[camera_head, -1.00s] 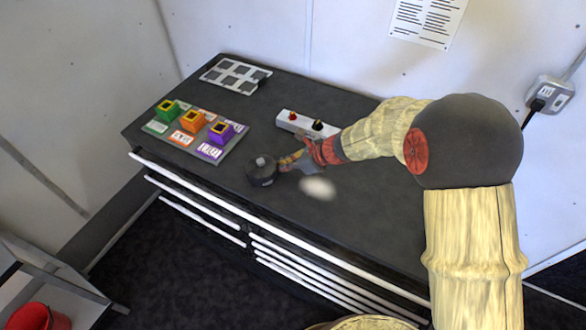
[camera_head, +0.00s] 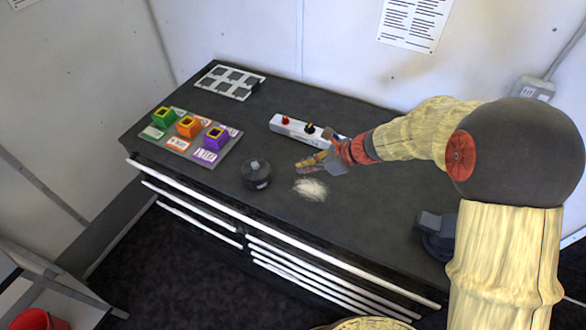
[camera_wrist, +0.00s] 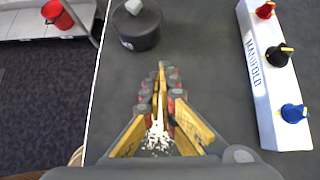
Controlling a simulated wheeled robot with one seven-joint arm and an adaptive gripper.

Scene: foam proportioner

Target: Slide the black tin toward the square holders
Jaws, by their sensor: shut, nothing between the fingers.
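The black tin (camera_head: 256,174), round with a small grey block on its lid, stands upright on the dark worktop. It also shows at the top of the wrist view (camera_wrist: 138,30). Square holders in green (camera_head: 164,117), orange (camera_head: 188,126) and purple (camera_head: 215,138) stand on a grey labelled board (camera_head: 180,147), up and left of the tin. My gripper (camera_head: 300,167) is shut and empty, to the right of the tin with a gap between them. In the wrist view its yellow fingers (camera_wrist: 162,70) meet, pointing up the picture, below and right of the tin.
A white manifold block (camera_head: 300,129) with coloured knobs lies behind my gripper. White powder (camera_head: 310,189) lies on the worktop below it. A white panel with dark squares (camera_head: 231,82) is at the back left. A dark device (camera_head: 437,235) stands at right. Worktop between tin and board is clear.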

